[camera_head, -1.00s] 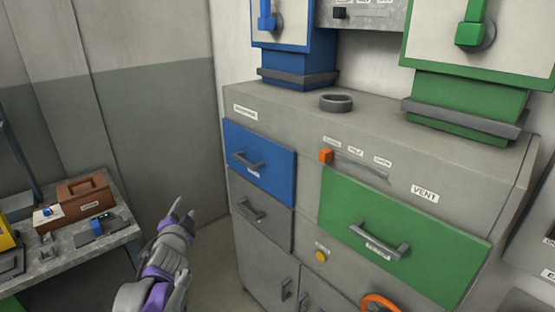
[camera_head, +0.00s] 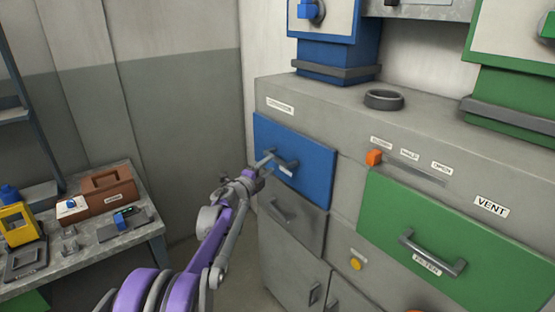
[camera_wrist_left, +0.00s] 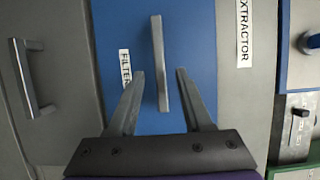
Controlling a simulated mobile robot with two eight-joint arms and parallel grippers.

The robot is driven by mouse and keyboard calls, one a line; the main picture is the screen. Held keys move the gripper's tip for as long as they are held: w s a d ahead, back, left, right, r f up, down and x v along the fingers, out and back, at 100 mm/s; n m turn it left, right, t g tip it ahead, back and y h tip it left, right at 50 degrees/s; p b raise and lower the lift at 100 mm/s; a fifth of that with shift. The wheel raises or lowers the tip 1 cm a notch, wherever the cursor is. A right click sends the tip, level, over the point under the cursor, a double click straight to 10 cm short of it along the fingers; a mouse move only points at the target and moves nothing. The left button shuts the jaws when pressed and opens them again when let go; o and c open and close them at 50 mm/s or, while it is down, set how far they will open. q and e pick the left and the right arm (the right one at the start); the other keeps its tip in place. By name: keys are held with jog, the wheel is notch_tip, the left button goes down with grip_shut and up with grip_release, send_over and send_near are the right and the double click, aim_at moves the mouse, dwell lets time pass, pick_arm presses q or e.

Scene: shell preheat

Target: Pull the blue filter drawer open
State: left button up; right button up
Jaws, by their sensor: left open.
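The blue filter drawer (camera_head: 310,172) is in the upper left of the grey cabinet front and looks flush with it. Its grey bar handle (camera_head: 285,160) shows partly behind my left gripper (camera_head: 262,164). In the left wrist view the blue drawer front (camera_wrist_left: 205,40) carries a FILTER label (camera_wrist_left: 125,68), and the handle (camera_wrist_left: 157,50) runs upright in the picture. My left gripper (camera_wrist_left: 160,76) is open, one finger on each side of the handle's lower end, with gaps showing on both sides. My right gripper is in neither view.
A green drawer (camera_head: 460,245) with its own handle is on the right. A grey drawer (camera_head: 290,218) with a handle lies below the blue one. An orange slider knob (camera_head: 373,158) sits between. A side table (camera_head: 75,255) with a brown box (camera_head: 100,193) stands left.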

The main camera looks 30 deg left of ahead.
aim_at(275, 160)
pick_arm(q)
jog(key=w, duration=0.5)
jog(key=shift+w+p, duration=0.25)
jog(key=shift+p, duration=0.05)
grip_shut()
dwell(1.1)
